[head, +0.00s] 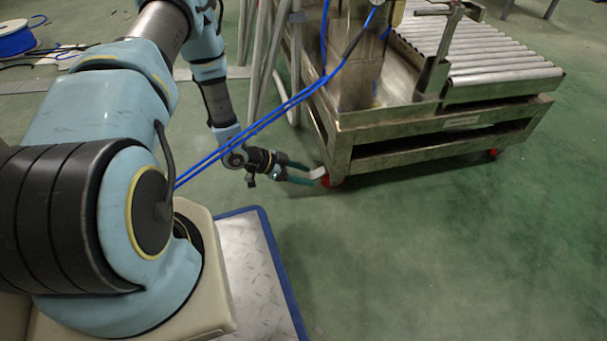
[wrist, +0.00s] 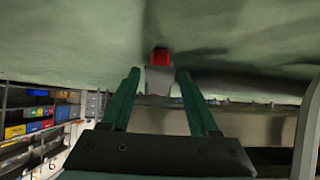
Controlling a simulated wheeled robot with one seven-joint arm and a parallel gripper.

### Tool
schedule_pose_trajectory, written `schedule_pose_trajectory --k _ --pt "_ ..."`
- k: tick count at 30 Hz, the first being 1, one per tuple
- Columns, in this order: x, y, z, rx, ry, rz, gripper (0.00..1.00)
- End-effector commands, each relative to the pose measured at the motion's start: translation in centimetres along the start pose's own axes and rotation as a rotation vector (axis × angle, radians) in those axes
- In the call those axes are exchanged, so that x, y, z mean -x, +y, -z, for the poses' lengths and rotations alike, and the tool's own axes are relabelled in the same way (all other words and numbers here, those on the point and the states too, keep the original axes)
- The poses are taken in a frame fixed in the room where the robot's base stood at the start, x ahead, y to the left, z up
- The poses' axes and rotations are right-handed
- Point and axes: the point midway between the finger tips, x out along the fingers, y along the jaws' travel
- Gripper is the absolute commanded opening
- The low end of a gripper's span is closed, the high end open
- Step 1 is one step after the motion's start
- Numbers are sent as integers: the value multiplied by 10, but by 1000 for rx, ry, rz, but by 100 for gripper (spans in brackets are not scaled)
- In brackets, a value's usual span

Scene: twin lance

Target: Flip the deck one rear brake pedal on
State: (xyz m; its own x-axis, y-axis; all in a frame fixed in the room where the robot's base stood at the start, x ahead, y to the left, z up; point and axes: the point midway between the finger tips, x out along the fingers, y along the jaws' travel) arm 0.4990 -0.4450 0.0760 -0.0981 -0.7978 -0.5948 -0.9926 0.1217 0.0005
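The deck, a metal cart (head: 440,139) with a roller top, stands on red casters at the upper right in the head view. A pale brake pedal (head: 317,173) sticks out at its near left corner, beside a red caster wheel (head: 332,182). My gripper (head: 309,175) is low by this pedal, its green fingers pointing at the corner. In the wrist view the gripper (wrist: 159,72) is open, with the grey pedal (wrist: 160,82) seen in the gap between its fingertips and the red wheel (wrist: 160,57) beyond. I cannot tell whether a finger touches the pedal.
Another red caster (head: 493,152) shows at the cart's right end. Blue hoses (head: 285,105) run across my arm to the cart. Grey upright poles (head: 262,60) stand left of the cart. A blue-edged metal plate (head: 258,270) lies near my base. The green floor (head: 450,260) in front is clear.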

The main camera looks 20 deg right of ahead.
Motion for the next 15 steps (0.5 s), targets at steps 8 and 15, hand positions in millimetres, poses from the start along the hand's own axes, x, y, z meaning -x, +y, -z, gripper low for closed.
schedule_pose_trajectory --k 8,15 --pt "0 0 0 0 0 0 78" --pt "11 -1 1 0 -2 2 78"
